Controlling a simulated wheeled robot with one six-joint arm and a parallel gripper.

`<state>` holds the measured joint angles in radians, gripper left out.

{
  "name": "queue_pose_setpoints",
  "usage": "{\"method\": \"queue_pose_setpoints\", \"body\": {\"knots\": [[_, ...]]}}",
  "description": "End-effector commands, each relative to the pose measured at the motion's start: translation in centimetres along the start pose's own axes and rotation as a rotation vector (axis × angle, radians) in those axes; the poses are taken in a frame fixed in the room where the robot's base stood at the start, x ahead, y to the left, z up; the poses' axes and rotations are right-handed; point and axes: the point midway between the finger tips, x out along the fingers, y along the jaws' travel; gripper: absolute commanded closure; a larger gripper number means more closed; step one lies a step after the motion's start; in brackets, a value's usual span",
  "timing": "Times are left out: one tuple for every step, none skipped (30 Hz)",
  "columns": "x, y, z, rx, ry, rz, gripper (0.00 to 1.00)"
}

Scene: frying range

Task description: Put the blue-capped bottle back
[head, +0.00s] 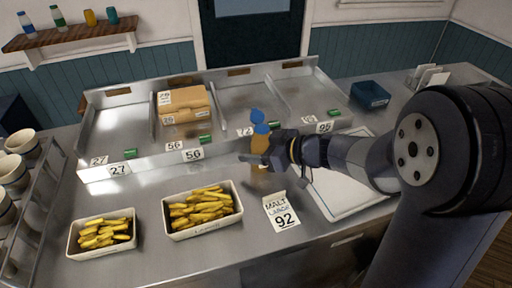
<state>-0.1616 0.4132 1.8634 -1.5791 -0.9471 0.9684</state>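The blue-capped bottle (260,142) has an orange-brown body and a blue top. It is upright in the middle of the head view, in front of the metal bins. My gripper (257,159) reaches in from the right at the bottle's lower body. One finger crosses in front of the bottle; the other is hidden. I cannot tell whether the fingers press on the bottle or only stand around it. The bottle's base is partly covered, so I cannot tell whether it touches the counter.
Two trays of chips (202,209) (101,233) and a card marked 92 (282,211) stand in front. A white board (345,193) lies under my arm. A wall shelf (72,36) with small bottles is at upper left. A blue tub (370,94) stands behind.

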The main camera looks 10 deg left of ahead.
Motion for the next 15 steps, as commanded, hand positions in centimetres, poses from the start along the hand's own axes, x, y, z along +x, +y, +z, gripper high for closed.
{"method": "queue_pose_setpoints", "body": {"knots": [[0.0,0.0,-0.02,0.0,0.0,0.0,0.37],[0.0,0.0,-0.02,0.0,0.0,0.0,0.34],[0.0,0.0,-0.02,0.0,0.0,0.0,0.31],[0.0,0.0,-0.02,0.0,0.0,0.0,0.29],[0.0,0.0,-0.02,0.0,0.0,0.0,0.29],[0.0,0.0,-0.02,0.0,0.0,0.0,0.29],[0.0,0.0,-0.02,0.0,0.0,0.0,0.29],[-0.01,0.01,-0.03,0.0,0.0,0.0,0.29],[-0.01,0.0,-0.02,0.0,0.0,0.0,0.29],[-0.01,0.0,-0.04,0.0,0.0,0.0,0.29],[-0.03,0.01,-0.08,0.0,0.0,0.0,0.29],[-0.08,0.01,-0.22,0.0,0.001,0.001,0.29],[-0.15,0.02,-0.39,-0.001,0.001,0.001,0.29],[-0.4,0.06,-0.37,0.001,0.001,0.002,0.29],[-0.85,0.11,-0.36,0.001,0.001,0.004,0.29]]}}
